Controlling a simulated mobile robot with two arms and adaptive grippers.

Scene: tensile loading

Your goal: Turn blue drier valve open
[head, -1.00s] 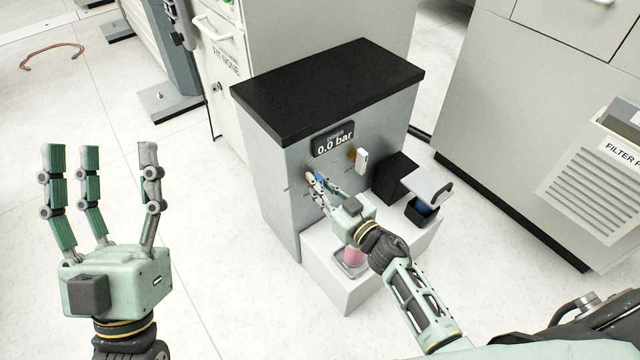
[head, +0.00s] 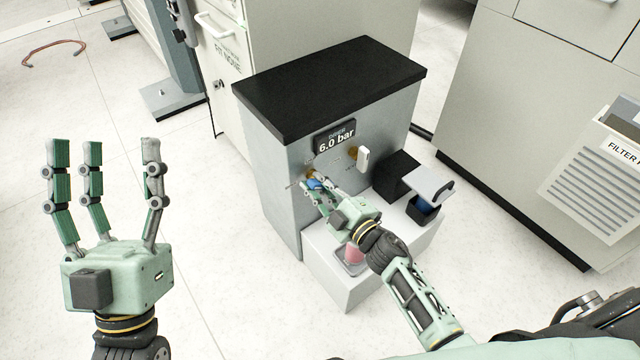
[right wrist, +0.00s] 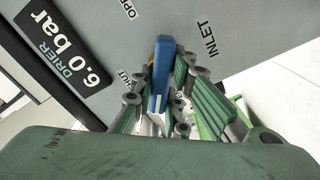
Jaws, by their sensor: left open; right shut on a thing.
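The blue drier valve handle (right wrist: 161,75) is on the front face of the grey drier cabinet (head: 280,185). My right gripper (head: 316,187) is shut on the handle, with its fingers on both sides of it in the right wrist view (right wrist: 165,95). In the head view only a bit of blue handle (head: 314,184) shows between the fingers. The drier display (head: 335,139) reads 6.0 bar. My left gripper (head: 103,170) is open and empty, fingers up, away from the cabinet at the left.
A white-handled valve (head: 363,157) is right of the blue one. Below, a white ledge (head: 345,295) holds a pink item (head: 353,254) and a black box (head: 395,178) beside a small open container with blue contents (head: 424,209). Larger cabinets stand behind and right.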

